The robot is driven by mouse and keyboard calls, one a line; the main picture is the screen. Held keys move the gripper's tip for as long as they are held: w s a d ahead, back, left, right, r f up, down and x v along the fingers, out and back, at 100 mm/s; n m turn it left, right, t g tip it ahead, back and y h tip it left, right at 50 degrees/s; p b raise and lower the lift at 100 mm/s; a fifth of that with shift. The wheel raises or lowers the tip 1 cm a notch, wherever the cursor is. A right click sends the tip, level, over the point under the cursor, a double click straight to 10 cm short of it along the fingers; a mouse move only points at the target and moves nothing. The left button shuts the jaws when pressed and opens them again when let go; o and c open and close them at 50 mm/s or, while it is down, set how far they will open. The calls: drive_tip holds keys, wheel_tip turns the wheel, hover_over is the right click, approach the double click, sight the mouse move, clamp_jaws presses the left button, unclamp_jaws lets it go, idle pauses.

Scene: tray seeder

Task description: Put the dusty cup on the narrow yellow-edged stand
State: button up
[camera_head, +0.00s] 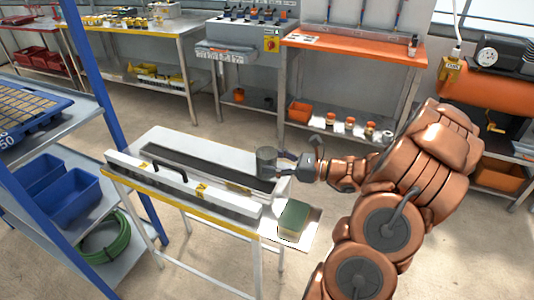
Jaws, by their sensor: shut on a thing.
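A dark grey cup (266,161) is upright at the right end of the narrow yellow-edged stand (160,207). My gripper (284,163) reaches in from the right and is shut on the cup. I cannot tell whether the cup's base touches the surface below it or hangs just above. The stand is a light table with a yellow front edge, and a long white and dark seeder with a black handle lies along it. Dust on the cup is too small to make out.
A green-topped block (293,220) sits on a low side shelf just below my gripper. A blue-post rack with blue bins (72,196) stands at the left. An orange bench (350,47) and a yellow-edged bench (135,30) are at the back. Open floor lies between.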

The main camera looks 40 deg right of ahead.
drive_tip(key=w+d, duration=0.1)
drive_tip(key=w, duration=0.2)
drive_tip(key=w+d, duration=0.2)
drive_tip(key=w, duration=0.1)
drive_tip(key=w+d+f, duration=0.1)
drive_tip(key=w, duration=0.2)
drive_tip(key=shift+d, duration=0.15)
drive_tip(key=shift+s+f, duration=0.1)
drive_tip(key=shift+f, duration=1.55)
drive_tip(key=shift+f, duration=0.1)
drive_tip(key=o, duration=1.3)
drive_tip(key=shift+c, duration=0.2)
